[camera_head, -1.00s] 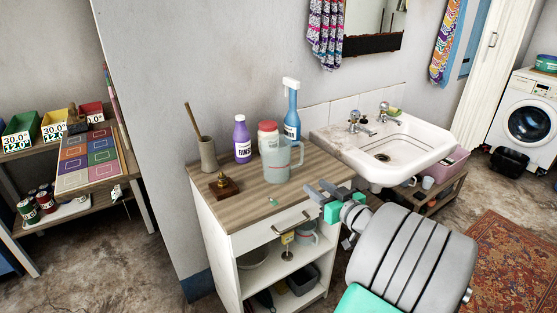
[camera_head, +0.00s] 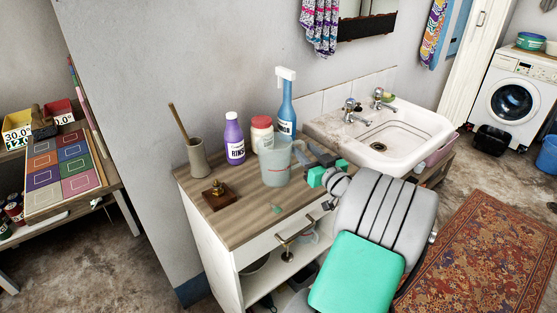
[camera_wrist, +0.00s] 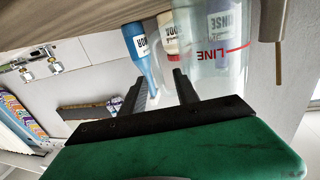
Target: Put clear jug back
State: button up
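The clear jug (camera_head: 275,166) stands upright on the wooden top of the cabinet (camera_head: 236,215), with its handle on the right side. In the wrist view the jug (camera_wrist: 215,75) appears upside down, with a red line and the word LINE on it. My gripper (camera_head: 314,154) is just right of the jug, near its handle side. In the wrist view my gripper (camera_wrist: 155,85) has its two dark fingers apart with nothing visibly held. One finger overlaps the jug's edge in that view; I cannot tell whether they touch.
Behind the jug stand a purple bottle (camera_head: 235,142), a white bottle with a red cap (camera_head: 262,134) and a blue spray bottle (camera_head: 286,105). A brush holder (camera_head: 197,158) and a small brown object (camera_head: 218,195) are left. A sink (camera_head: 388,140) is right. The cabinet top's front is mostly clear.

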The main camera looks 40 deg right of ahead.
jog(key=shift+w+d, duration=0.15)
jog(key=shift+w, duration=0.75)
grip_shut()
dwell(0.7)
